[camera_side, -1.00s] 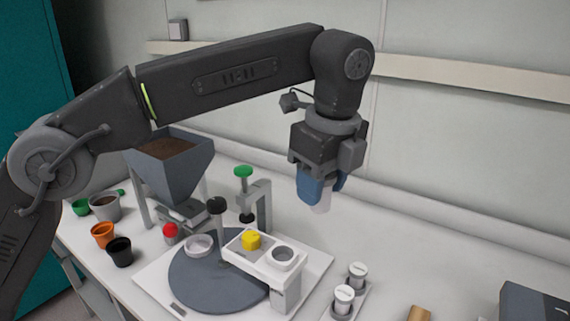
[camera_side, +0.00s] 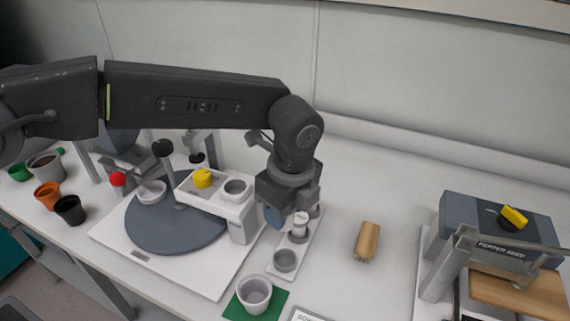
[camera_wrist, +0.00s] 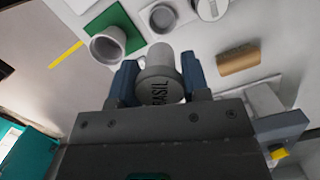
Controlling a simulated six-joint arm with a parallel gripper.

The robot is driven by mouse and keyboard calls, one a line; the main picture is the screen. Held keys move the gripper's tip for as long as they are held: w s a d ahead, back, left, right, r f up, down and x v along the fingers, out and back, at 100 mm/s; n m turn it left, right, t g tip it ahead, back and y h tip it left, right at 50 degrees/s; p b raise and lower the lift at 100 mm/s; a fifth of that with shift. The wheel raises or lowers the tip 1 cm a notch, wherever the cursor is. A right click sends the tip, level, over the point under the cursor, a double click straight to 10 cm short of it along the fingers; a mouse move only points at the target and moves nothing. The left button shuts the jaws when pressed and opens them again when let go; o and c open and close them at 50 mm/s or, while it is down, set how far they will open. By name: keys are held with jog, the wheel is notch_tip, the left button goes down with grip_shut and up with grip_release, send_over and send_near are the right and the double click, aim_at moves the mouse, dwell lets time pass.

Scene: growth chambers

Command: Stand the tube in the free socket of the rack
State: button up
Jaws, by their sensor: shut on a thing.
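My gripper (camera_wrist: 158,82) is shut on a pale tube (camera_wrist: 160,60) with BASIL lettered on its grey cap end. The blue fingers grip it from both sides. In the side view my gripper (camera_side: 274,217) is low beside the rack (camera_side: 273,272), and the held tube is mostly hidden there. The rack's free socket (camera_side: 285,260) is a grey ring at its near end. In the wrist view the free socket (camera_wrist: 162,18) lies beyond the tube's far end, apart from it. A white-capped tube (camera_side: 300,221) stands in the rack; my gripper partly blocks the far part.
A grey pot (camera_side: 254,294) stands on a green mat (camera_side: 236,309) in front of the rack. A wooden block (camera_side: 367,241) lies to the right. A turntable (camera_side: 160,228) with a white bridge (camera_side: 243,228) is on the left. A pepper seed machine (camera_side: 465,217) stands at right.

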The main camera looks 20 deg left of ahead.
jog(key=shift+f, duration=4.9)
jog(key=shift+f, duration=0.65)
jog(key=o, duration=1)
jog(key=shift+r, duration=4.3)
